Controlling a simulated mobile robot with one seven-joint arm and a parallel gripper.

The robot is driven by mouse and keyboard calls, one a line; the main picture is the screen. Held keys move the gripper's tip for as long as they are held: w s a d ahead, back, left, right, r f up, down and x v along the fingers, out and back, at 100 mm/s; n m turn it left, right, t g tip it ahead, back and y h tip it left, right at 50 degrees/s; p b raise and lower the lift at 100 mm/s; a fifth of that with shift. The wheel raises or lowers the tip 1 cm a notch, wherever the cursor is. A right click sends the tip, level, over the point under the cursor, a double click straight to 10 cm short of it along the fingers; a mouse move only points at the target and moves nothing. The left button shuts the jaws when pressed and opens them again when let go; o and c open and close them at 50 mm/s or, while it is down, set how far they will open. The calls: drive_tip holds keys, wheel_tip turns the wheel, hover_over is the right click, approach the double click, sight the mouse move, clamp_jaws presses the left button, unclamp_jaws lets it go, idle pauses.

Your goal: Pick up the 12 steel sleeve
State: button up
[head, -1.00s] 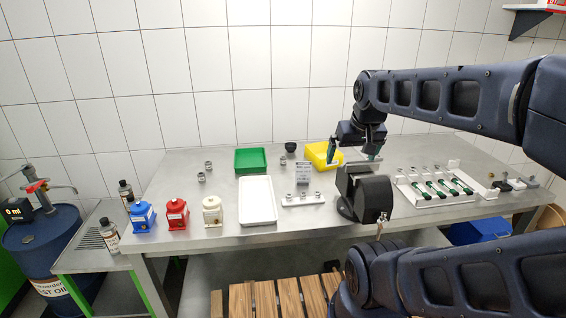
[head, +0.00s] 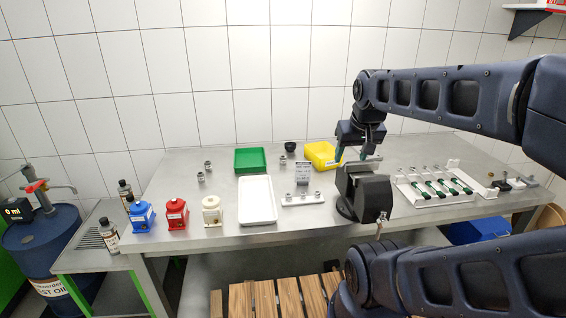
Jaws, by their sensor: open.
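My gripper (head: 352,157) is open, pointing down just above and behind a dark bench vise (head: 365,192) with grey jaws. Whether anything small sits between its fingertips is too small to tell. Small steel sleeve-like parts stand on the table: a pair (head: 204,171) at the left, and one (head: 283,160) behind the white tray. A white holder strip (head: 302,199) left of the vise carries several small metal pieces, with a small grey sign behind it. No size marking is readable, so I cannot tell which piece is the 12 steel sleeve.
A green tray (head: 250,160), a white tray (head: 257,201), a yellow bin (head: 322,153) and a black cup (head: 290,147) stand left of the gripper. Blue, red and cream pump bodies line the front left. A rack of green-handled tools (head: 438,188) lies right. The left rear is mostly clear.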

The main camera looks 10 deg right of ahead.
drive_tip(key=w+r+n+g+h, duration=0.1)
drive_tip(key=w+n, duration=0.2)
drive_tip(key=w, duration=0.4)
drive_tip(key=w+r+n, duration=0.2)
drive_tip(key=w+n, duration=0.1)
drive_tip(key=w, duration=0.3)
drive_tip(key=n+g+h, duration=0.2)
drive_tip(key=n+h, duration=0.1)
drive_tip(key=n, duration=1.4)
hover_over(283, 157)
drive_tip(key=s+a, duration=0.2)
drive_tip(key=a, duration=0.2)
wheel_tip(283, 157, down, 22)
drive_tip(key=x, duration=0.7)
drive_tip(key=w+x, duration=0.1)
drive_tip(key=x, duration=0.2)
drive_tip(key=shift+d, duration=0.3)
drive_tip(key=c, duration=1.2)
